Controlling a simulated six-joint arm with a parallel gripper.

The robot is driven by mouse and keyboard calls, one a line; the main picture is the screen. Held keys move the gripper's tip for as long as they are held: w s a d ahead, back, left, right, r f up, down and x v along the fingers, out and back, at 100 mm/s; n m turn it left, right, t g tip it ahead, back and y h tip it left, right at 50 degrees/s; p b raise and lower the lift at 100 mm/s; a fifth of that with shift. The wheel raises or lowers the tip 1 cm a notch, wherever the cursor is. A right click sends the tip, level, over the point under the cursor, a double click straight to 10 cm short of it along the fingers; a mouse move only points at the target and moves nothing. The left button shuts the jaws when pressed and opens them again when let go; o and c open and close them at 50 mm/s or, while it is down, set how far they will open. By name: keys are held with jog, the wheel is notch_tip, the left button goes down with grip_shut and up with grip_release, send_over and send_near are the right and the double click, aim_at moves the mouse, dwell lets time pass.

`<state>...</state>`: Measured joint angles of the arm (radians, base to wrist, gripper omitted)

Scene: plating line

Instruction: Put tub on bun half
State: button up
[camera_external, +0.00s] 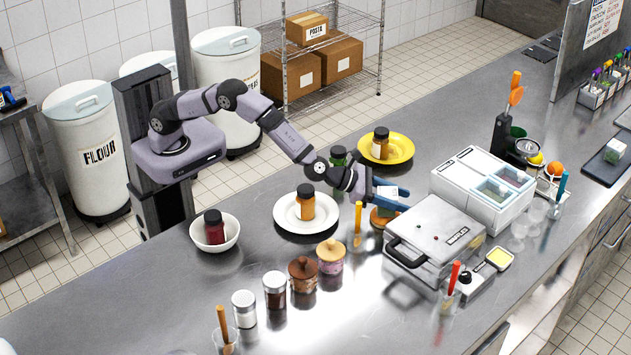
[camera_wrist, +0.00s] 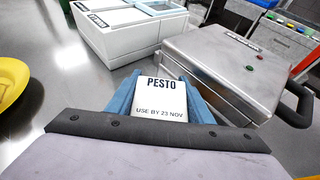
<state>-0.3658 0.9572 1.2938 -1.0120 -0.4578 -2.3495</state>
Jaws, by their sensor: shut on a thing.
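My gripper (camera_external: 390,199) has blue fingers and is shut on a tub. The tub (camera_wrist: 160,100) has a white lid reading PESTO, USE BY 23 NOV, and sits between the fingers in the wrist view. The tub's pale lid also shows small in the external view (camera_external: 387,190). The bun half (camera_external: 381,219) is a brown-orange round shape on the counter, directly under or just beside my gripper. The fingers partly hide it, and I cannot tell whether the tub touches it. The wrist view does not show the bun half.
The steel waffle maker (camera_external: 432,236) stands close to the right of my gripper, with the white cold box (camera_external: 484,188) behind it. A yellow plate (camera_external: 398,149) and a white plate (camera_external: 288,217) hold jars. A glass with an orange-handled tool (camera_external: 357,224) stands left of the bun half.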

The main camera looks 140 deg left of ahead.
jog(key=shift+f+b, duration=0.15)
jog(key=shift+b, duration=0.15)
jog(key=o, duration=0.9)
jog(key=shift+c, duration=0.2)
jog(key=shift+r+p, duration=0.3)
jog(key=shift+p, duration=0.1)
jog(key=shift+s+d+r+b, duration=0.1)
jog(key=shift+s+d+b, duration=0.4)
jog(key=shift+b, duration=0.1)
jog(key=b+v, duration=0.4)
jog(key=v, duration=0.6)
jog(key=shift+s+d+r, duration=0.15)
jog(key=shift+r, duration=0.05)
